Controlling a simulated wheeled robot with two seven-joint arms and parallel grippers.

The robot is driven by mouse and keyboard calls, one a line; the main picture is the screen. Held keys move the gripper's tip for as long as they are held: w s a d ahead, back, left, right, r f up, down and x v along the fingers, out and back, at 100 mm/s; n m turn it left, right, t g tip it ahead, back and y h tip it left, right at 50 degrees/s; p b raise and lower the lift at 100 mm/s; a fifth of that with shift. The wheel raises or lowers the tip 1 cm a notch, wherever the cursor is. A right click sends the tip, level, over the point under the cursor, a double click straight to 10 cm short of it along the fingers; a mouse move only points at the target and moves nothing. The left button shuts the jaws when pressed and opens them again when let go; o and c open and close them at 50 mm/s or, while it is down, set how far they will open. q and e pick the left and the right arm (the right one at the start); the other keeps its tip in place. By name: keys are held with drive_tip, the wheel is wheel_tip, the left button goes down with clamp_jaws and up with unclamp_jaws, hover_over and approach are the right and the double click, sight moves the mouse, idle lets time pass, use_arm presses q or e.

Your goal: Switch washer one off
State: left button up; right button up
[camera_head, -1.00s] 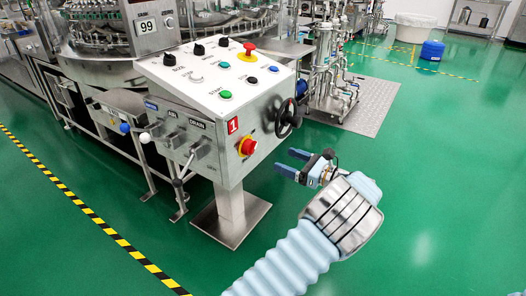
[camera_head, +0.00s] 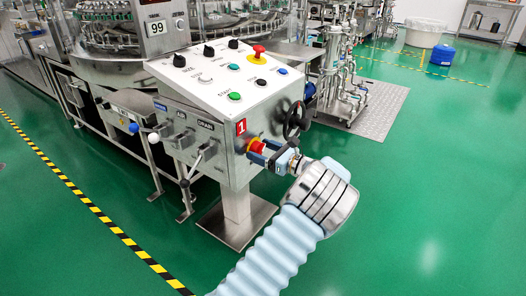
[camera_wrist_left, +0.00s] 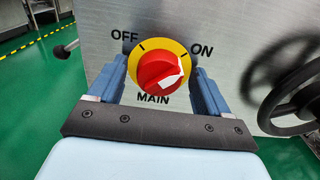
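The main switch of washer one is a red knob (camera_wrist_left: 158,74) on a yellow disc (camera_wrist_left: 160,45), with OFF marked upper left, ON upper right and MAIN below. Its white marking lies on the right side, slanting up toward ON. In the head view the red knob (camera_head: 256,146) sits on the panel's right face beside a red "1" label (camera_head: 241,127). My left gripper (camera_head: 262,152) is at the knob; in the wrist view its blue fingers (camera_wrist_left: 160,84) stand open on either side of the knob, with visible gaps. My right gripper is not in view.
The control panel (camera_head: 225,82) carries several buttons and switches on top and levers on its front. A black handwheel (camera_head: 296,119) is close to the right of the knob; it also shows in the wrist view (camera_wrist_left: 293,92). Green floor is free at right.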

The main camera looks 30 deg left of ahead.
use_arm(q)
drive_tip(key=c, duration=0.9)
drive_tip(key=shift+n, duration=0.3)
drive_tip(key=n+b, duration=0.1)
drive_tip(key=n, duration=0.2)
drive_tip(key=shift+s+f+n+b, duration=0.1)
drive_tip(key=shift+f+n+b, duration=0.05)
drive_tip(key=shift+n+b, duration=0.15)
drive_tip(key=n+b, duration=0.2)
drive_tip(key=n, duration=0.2)
drive_tip(key=shift+s+f+n+b, duration=0.1)
drive_tip(key=shift+f+n+b, duration=0.05)
drive_tip(key=shift+n+b, duration=0.15)
drive_tip(key=shift+s+f+n+b, duration=0.1)
drive_tip(key=shift+n+b, duration=3.7)
drive_tip(key=shift+n, duration=0.8)
